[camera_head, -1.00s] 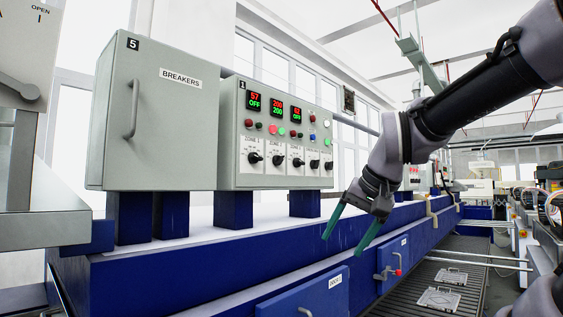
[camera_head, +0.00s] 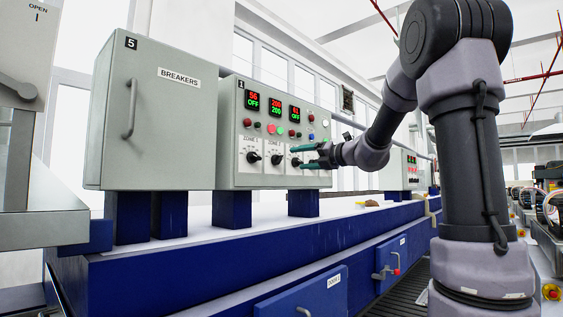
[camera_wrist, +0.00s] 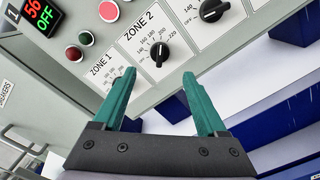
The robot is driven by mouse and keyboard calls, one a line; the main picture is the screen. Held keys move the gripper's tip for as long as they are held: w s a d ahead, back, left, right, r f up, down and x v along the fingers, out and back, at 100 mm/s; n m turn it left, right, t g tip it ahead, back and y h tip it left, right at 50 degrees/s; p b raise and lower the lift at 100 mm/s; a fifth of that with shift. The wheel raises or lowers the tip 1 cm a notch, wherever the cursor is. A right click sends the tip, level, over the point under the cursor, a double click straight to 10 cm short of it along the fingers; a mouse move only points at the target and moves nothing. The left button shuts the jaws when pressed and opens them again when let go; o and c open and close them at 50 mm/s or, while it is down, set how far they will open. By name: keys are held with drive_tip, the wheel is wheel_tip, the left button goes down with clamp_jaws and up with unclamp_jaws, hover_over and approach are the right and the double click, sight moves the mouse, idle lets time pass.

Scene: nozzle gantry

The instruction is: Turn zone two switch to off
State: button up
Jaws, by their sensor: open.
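The zone two switch is a black rotary knob (camera_head: 277,158) with a white mark on the grey control panel (camera_head: 232,160). In the wrist view this knob (camera_wrist: 159,52) sits under the label "ZONE 2", beyond and between my fingertips. A number scale surrounds it. My gripper (camera_head: 304,156), with green fingers, is in front of the panel's lower right part. In the wrist view my gripper (camera_wrist: 160,74) is open and empty, apart from the knob. The zone two display (camera_head: 276,103) shows red 200 over green 200.
Similar knobs flank it: zone one (camera_head: 254,157) at left and another (camera_wrist: 213,9) at right. Red and green buttons (camera_wrist: 86,38) lie above the knobs. A grey breakers cabinet (camera_head: 165,130) stands left of the panel. The blue bench (camera_head: 200,275) runs below.

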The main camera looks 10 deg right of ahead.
sight(281, 160)
drive_tip(key=x, duration=0.9)
drive_tip(key=shift+a, duration=0.1)
drive_tip(key=shift+s, duration=0.1)
clamp_jaws()
